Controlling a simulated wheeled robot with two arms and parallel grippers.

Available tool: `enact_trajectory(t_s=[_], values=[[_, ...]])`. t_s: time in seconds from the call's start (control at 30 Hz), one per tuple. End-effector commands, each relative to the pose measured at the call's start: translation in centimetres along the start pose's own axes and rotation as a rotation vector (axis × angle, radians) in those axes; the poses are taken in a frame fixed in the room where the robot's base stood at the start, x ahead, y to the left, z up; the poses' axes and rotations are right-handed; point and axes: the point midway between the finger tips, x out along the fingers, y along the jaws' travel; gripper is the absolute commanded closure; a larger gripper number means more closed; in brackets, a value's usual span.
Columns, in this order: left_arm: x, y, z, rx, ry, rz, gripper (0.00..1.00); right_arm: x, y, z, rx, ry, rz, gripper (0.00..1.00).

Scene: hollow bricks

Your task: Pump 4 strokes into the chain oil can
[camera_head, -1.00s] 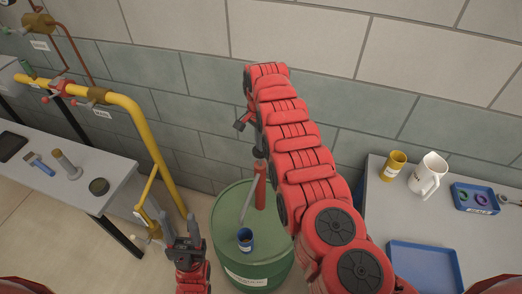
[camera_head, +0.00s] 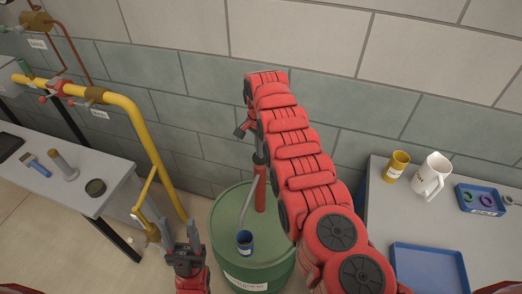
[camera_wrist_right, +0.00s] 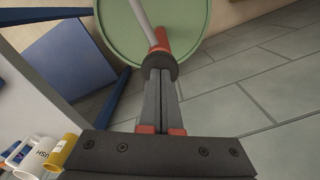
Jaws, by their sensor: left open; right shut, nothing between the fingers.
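A green drum (camera_head: 225,222) stands on the floor against the wall. A red hand pump (camera_head: 260,192) with a dark top rises from it, with a grey spout (camera_head: 246,207) beside it. A small blue can (camera_head: 245,240), open at the top, sits on the drum lid below the spout. My right gripper (camera_head: 242,130) is above the pump, partly hidden by my arm. In the right wrist view its fingers (camera_wrist_right: 159,85) are shut and empty, pointing at the pump's dark top (camera_wrist_right: 161,64); touching or not is unclear. My left gripper (camera_head: 181,232) is open, left of the drum.
A yellow pipe (camera_head: 140,115) with valves runs left of the drum. The left bench (camera_head: 90,165) holds a brush and a flashlight-like tool. The right table (camera_head: 380,215) holds a yellow cup (camera_head: 396,166), a white mug (camera_head: 430,177) and blue trays (camera_head: 428,265).

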Motion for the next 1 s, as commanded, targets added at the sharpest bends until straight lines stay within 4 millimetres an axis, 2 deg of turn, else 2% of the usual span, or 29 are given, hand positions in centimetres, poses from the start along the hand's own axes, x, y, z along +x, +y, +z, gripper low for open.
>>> enact_trajectory(t_s=[0.17, 0.47, 1.0], values=[[-0.7, 0.0, 0.1, 0.000, 0.000, 0.000, 0.50, 1.0, 0.1, 0.1, 0.000, -0.002, 0.005, 1.00], [-0.3, 0.0, 0.1, 0.000, 0.000, 0.000, 0.50, 0.6, 0.1, 0.1, 0.000, -0.003, 0.005, 1.00], [1.8, -0.1, -0.3, 0.000, 0.000, 0.000, 0.50, -2.8, 0.1, 0.1, 0.000, -0.002, 0.004, 1.00]])
